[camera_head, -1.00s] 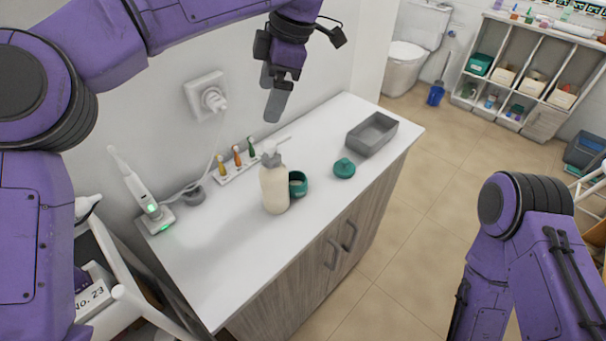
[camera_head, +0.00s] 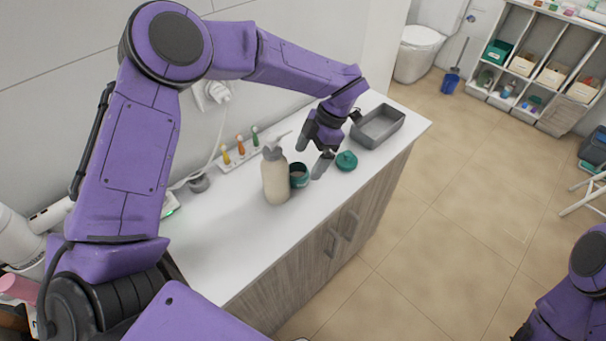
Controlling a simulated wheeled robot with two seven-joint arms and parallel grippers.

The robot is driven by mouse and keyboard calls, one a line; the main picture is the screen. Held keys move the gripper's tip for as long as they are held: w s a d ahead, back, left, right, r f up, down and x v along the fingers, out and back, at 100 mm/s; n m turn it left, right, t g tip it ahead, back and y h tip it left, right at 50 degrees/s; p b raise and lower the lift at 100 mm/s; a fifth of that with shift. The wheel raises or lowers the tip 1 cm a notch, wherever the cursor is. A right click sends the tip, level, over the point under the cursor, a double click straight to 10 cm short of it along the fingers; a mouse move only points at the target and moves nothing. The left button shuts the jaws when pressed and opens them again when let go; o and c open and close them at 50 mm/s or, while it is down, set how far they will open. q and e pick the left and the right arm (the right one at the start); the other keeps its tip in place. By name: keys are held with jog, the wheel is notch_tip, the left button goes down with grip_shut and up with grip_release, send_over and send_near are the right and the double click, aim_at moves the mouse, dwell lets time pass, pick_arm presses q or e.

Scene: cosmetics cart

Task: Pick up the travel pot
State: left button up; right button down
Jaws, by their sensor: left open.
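The travel pot appears to be the small dark green open pot (camera_head: 299,177) on the white counter, just right of the cream pump bottle (camera_head: 275,180). A round green lid (camera_head: 347,161) with a knob lies apart from it, to the right. My left gripper (camera_head: 312,156) is open and empty, with its fingers pointing down just above and behind the space between pot and lid. One fingertip appears close to the pot's right side; I cannot tell whether it touches. Part of my right arm shows at lower right; its gripper is out of view.
A grey tray (camera_head: 378,127) stands at the counter's far right end, near my left wrist. A white holder with several coloured small brushes (camera_head: 240,148) sits by the wall. The counter's front left part (camera_head: 215,235) is clear. A shelf unit (camera_head: 530,75) stands across the tiled floor.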

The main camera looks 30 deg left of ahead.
aim_at(299, 172)
pick_arm(q)
jog(key=x, duration=0.1)
jog(key=p+x, duration=0.1)
jog(key=x, duration=0.1)
jog(key=p+x, duration=0.1)
jog(key=x, duration=0.1)
jog(key=shift+s+a, duration=0.1)
jog(key=shift+a, duration=0.25)
jog(key=shift+s+f, duration=0.1)
jog(key=shift+f, duration=0.35)
jog(key=shift+a, duration=0.1)
jog(key=c, duration=1.2)
